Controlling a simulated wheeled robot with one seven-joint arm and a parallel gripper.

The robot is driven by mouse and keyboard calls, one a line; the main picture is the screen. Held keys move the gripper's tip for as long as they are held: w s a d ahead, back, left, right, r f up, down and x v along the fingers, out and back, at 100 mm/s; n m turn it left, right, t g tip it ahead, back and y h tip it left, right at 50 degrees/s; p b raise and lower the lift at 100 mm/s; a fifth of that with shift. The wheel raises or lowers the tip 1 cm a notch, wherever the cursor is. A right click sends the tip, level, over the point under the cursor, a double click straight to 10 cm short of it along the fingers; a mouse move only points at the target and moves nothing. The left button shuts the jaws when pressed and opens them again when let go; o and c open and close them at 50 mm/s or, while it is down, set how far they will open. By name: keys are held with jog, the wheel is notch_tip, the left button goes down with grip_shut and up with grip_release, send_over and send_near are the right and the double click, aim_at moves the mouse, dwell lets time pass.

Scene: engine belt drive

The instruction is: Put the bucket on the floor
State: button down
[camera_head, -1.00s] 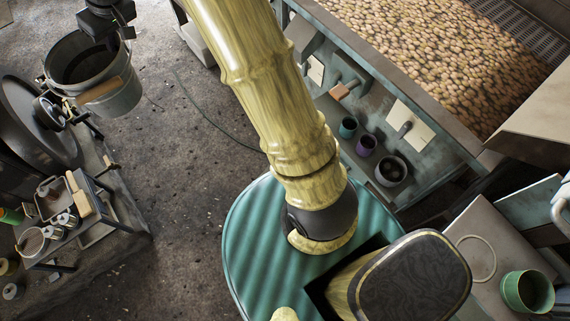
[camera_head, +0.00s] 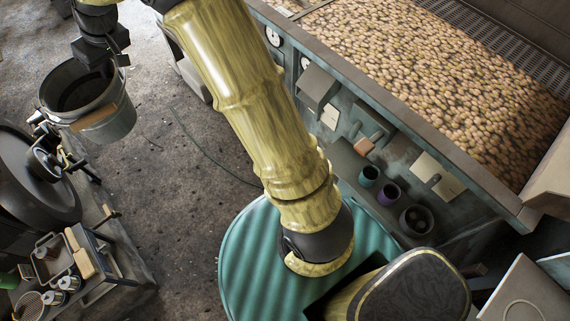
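The bucket (camera_head: 112,125) is a grey metal pail with a dark inside and a wooden grip (camera_head: 94,118) across its near side. It is at the upper left, roughly upright. My gripper (camera_head: 105,68) is above it, with its dark fingers at the bucket's far rim. The fingertips are small and partly hidden, but the bucket moves along with the gripper, so it appears shut on the bucket. The floor (camera_head: 195,190) shows around the bucket; the exact height of the bucket above it cannot be told.
A bench (camera_head: 125,280) with a dark wheel (camera_head: 35,185), cans and a small rack stands at the left, close to the bucket. A large bin (camera_head: 430,95) of potato-like lumps, with cups on its side shelf, fills the right.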

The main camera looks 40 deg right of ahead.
jog(key=shift+s+a, duration=0.3)
jog(key=shift+s, duration=0.15)
jog(key=shift+s+f, duration=0.1)
jog(key=shift+f, duration=0.1)
jog(key=s+d+f+m+h+b, duration=0.15)
jog(key=d+f+m+b, duration=0.65)
jog(key=f, duration=1.1)
jog(key=s+d+f+m+h+b, duration=0.1)
jog(key=d+f+m+h+b, duration=0.2)
jog(key=f+b, duration=1.3)
jog(key=s+d+f+m+h+b, duration=0.15)
jog(key=d+f+m+b, duration=0.5)
jog(key=f, duration=1.55)
jog(key=s+d+f+m+g+b, duration=0.2)
jog(key=s+d+f+m+b, duration=0.3)
jog(key=f+b, duration=0.5)
jog(key=s+d+f+m+g+b, duration=0.2)
jog(key=s+d+f+m+b, duration=0.4)
jog(key=f, duration=1.4)
jog(key=s+d+f+m+g+b, duration=0.2)
jog(key=s+d+f+m+b, duration=0.4)
jog(key=d+f+b, duration=0.5)
notch_tip(320, 180, down, 5)
jog(key=s+b, duration=0.1)
jog(key=b, duration=0.3)
jog(key=shift+g+h+b, duration=0.3)
jog(key=shift+g+h, duration=0.1)
jog(key=shift+f, duration=0.2)
